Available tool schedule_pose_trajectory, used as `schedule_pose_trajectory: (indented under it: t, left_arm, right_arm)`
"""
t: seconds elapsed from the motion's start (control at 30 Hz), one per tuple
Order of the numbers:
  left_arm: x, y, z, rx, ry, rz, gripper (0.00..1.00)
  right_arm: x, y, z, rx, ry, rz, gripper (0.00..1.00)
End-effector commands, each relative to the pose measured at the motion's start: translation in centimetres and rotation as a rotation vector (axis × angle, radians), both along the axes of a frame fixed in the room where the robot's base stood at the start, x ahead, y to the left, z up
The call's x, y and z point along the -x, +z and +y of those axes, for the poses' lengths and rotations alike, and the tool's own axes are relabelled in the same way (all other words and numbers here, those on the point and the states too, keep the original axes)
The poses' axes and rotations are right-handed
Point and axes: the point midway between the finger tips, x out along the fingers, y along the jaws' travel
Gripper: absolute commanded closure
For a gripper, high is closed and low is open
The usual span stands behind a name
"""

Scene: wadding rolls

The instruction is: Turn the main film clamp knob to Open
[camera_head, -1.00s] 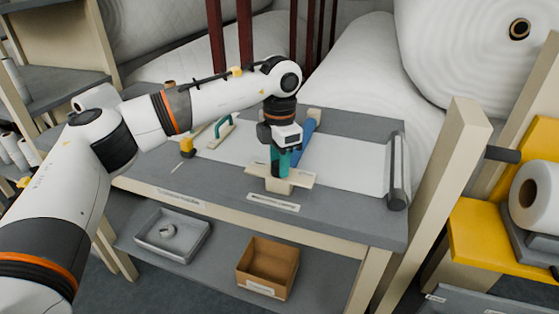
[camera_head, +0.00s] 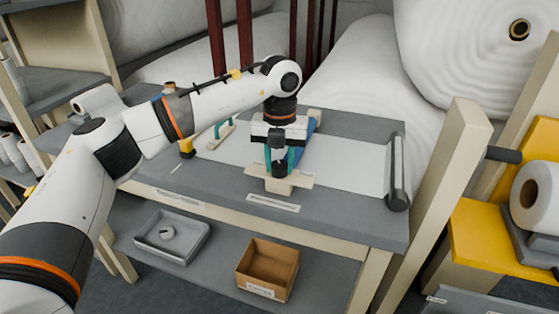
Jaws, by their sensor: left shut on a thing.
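My left gripper (camera_head: 279,161) reaches down from above onto the cream clamp base (camera_head: 297,179) at the front of the grey worktable (camera_head: 350,215). Its teal fingers stand on either side of a small dark upright piece, which looks like the film clamp knob (camera_head: 279,168), and are shut on it. The gripper and wrist hide part of the knob. I cannot read any Open mark. A white label strip (camera_head: 273,203) lies just in front of the clamp. My right gripper is not in view.
A white film sheet (camera_head: 345,170) lies across the tabletop, with a grey roller (camera_head: 397,175) at its right end. A blue bar (camera_head: 309,140) is behind the clamp. A grey tray (camera_head: 150,240) and a brown box (camera_head: 268,268) sit on the lower shelf.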

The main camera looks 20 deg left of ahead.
Motion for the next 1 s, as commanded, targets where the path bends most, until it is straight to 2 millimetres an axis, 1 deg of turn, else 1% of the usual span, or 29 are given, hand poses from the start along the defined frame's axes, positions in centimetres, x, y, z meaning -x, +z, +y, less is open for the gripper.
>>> schedule_pose_trajectory:
  t: [0.2,0.5,0.73,1.0]
  left_arm:
    - [-0.03,0.03,0.00,0.001,0.206,-0.001,0.87]
    - [-0.04,0.03,0.01,0.001,0.448,-0.001,0.87]
    - [-0.05,0.04,0.01,0.002,0.569,-0.002,0.87]
    - [-0.06,0.05,0.01,0.002,0.632,-0.002,0.87]
  right_arm:
    - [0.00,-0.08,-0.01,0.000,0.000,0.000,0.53]
    - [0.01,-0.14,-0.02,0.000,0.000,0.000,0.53]
    - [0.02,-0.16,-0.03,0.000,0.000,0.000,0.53]
    - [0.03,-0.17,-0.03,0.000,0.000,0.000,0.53]
